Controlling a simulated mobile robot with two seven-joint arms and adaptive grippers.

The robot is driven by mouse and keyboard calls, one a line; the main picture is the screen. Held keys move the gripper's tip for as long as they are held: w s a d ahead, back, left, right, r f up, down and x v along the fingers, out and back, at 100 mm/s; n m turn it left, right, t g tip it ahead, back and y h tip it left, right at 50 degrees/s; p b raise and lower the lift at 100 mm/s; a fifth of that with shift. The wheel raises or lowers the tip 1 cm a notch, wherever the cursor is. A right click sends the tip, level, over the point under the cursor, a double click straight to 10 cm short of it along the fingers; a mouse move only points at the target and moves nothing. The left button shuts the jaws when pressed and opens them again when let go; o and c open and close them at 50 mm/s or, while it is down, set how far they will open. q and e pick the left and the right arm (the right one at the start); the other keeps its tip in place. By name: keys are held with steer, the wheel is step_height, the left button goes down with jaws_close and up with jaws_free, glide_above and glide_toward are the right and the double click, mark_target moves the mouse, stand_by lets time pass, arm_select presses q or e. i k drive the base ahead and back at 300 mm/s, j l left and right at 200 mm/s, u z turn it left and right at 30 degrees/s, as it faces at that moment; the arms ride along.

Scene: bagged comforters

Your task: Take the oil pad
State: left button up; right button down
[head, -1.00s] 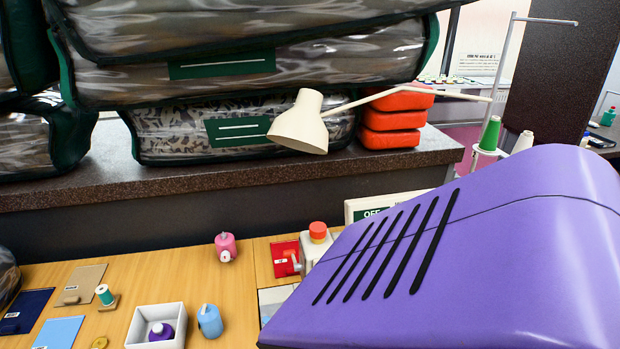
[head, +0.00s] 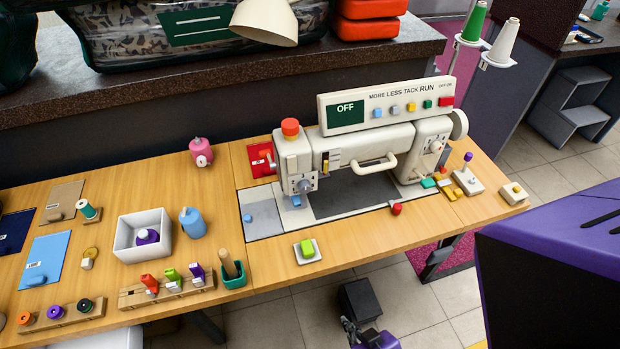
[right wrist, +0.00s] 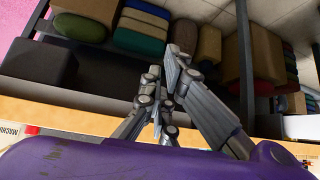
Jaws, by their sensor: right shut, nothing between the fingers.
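I cannot tell for sure which thing is the oil pad. Flat pads with small grips lie on the wooden table: a red one (head: 262,159) beside the sewing machine, and at the left a tan one (head: 64,200), a light blue one (head: 50,259) and a dark blue one (head: 14,231). My right gripper (head: 348,325) is low at the bottom edge of the head view, in front of the table and apart from the pads. In the right wrist view its fingers (right wrist: 166,82) are shut and empty. My left gripper is out of view.
The sewing machine (head: 368,150) fills the table's right part. A white box (head: 123,243), a blue bottle (head: 193,222), a pink bottle (head: 201,152) and a rack of coloured tools (head: 131,296) stand nearby. A lamp (head: 264,20) overhangs from the ledge. Tiled floor lies in front.

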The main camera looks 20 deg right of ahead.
mark_target(307, 251)
steer(key=j+z, duration=0.1)
steer(key=z, duration=0.75)
